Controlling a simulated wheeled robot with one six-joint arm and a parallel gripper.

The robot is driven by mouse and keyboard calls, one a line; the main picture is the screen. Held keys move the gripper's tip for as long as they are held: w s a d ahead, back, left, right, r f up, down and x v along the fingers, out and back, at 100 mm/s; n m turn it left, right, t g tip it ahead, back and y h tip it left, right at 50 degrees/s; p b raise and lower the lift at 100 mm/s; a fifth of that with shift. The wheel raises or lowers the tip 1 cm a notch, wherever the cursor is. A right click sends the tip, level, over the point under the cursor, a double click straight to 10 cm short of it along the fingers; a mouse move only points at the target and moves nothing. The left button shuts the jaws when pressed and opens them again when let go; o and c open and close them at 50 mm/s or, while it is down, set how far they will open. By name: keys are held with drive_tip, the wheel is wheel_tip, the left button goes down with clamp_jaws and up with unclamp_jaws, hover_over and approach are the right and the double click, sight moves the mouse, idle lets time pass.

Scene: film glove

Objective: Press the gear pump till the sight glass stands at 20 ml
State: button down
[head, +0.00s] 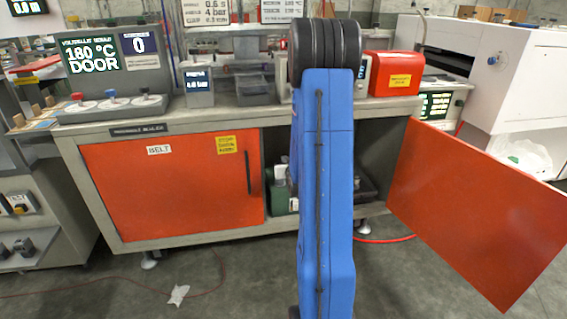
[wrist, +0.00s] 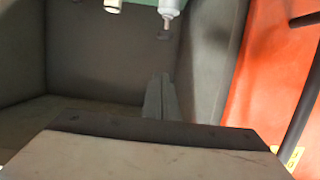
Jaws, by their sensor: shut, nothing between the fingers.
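In the wrist view my gripper (wrist: 159,97) is shut and empty, its grey fingers together inside the dark cabinet. A pale cylinder with a thin tip (wrist: 168,8) and a pale green piece (wrist: 114,4) are cut off by the top edge, apart from the fingers. I cannot tell whether either belongs to the gear pump. In the head view a green unit (head: 281,195) stands in the open cabinet, partly behind my blue arm. My gripper is hidden there. I cannot make out a sight glass or its level.
The right orange door (head: 475,210) stands wide open. The left orange door (head: 170,185) is shut, with a dark handle (head: 248,172). The bench top (head: 190,110) carries several devices, among them a red box (head: 393,73). A red hose (head: 385,240) lies on the floor.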

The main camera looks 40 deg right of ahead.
drive_tip(key=w+d+f, duration=0.4)
drive_tip(key=w+f, duration=0.2)
drive_tip(key=w, duration=0.1)
drive_tip(key=shift+w+d, duration=0.2)
drive_tip(key=shift+d, duration=0.05)
drive_tip(key=shift+f, duration=0.2)
drive_tip(key=shift+f, duration=1.1)
